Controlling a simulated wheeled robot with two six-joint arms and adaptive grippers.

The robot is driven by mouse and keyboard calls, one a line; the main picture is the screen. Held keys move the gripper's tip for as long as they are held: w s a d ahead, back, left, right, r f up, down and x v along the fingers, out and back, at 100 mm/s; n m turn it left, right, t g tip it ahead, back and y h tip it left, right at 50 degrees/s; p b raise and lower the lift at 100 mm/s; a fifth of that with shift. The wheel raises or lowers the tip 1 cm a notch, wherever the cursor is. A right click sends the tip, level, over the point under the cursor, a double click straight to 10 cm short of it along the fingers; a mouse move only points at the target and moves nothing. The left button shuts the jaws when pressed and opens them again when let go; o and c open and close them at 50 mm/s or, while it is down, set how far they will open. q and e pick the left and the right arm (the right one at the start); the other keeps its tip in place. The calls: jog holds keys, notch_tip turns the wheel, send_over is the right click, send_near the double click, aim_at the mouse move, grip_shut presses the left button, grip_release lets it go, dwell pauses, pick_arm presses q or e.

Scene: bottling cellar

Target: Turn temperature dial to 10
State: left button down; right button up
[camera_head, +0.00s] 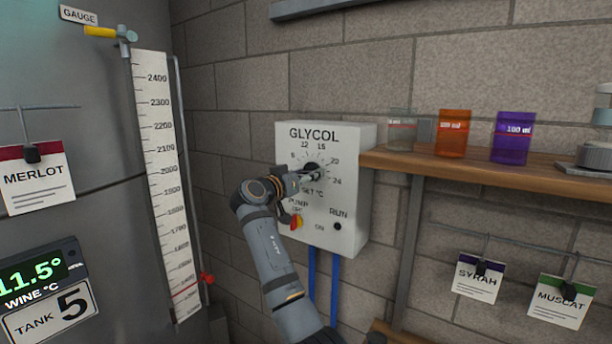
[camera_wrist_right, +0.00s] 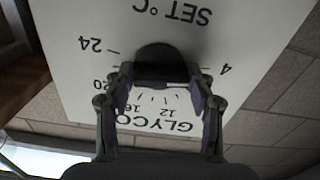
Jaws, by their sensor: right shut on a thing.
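The temperature dial (camera_head: 311,167) is a dark round knob on the white GLYCOL box (camera_head: 350,205), with a printed scale around it and "SET °C" below. In the right wrist view the knob (camera_wrist_right: 163,56) shows dark against the upside-down scale, with 4, 12, 16, 20 and 24 readable. My right gripper (camera_head: 316,176) reaches up to the dial from the lower left and is shut on it. In the right wrist view its two fingers (camera_wrist_right: 162,84) straddle the knob. The dial's pointer is hidden, so its setting cannot be read. My left gripper is not in view.
A red and yellow pump switch (camera_head: 296,222) and a dark RUN lamp (camera_head: 337,226) sit below the dial. A wooden shelf (camera_head: 470,174) with several beakers juts out at right. The tank gauge (camera_head: 165,180) and the 11.5° wine display (camera_head: 35,275) are at left.

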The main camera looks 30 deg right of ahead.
jog(key=shift+f+b, duration=0.15)
jog(key=shift+b, duration=0.5)
jog(key=shift+c, duration=0.2)
jog(key=m+b, duration=0.5)
jog(key=b, duration=0.1)
jog(key=shift+b, duration=0.3)
jog(key=m+b, duration=0.2)
jog(key=m, duration=0.1)
jog(key=shift+r, duration=0.2)
jog(key=shift+r+m+b, duration=0.2)
jog(key=shift+m+b, duration=0.4)
jog(key=shift+m, duration=1.1)
jog(key=shift+r+m, duration=0.1)
jog(key=shift+m, duration=0.2)
jog(key=o, duration=1.1)
jog(key=shift+w+d+f, duration=0.1)
jog(key=shift+d+f, duration=0.05)
jog(key=shift+f, duration=0.05)
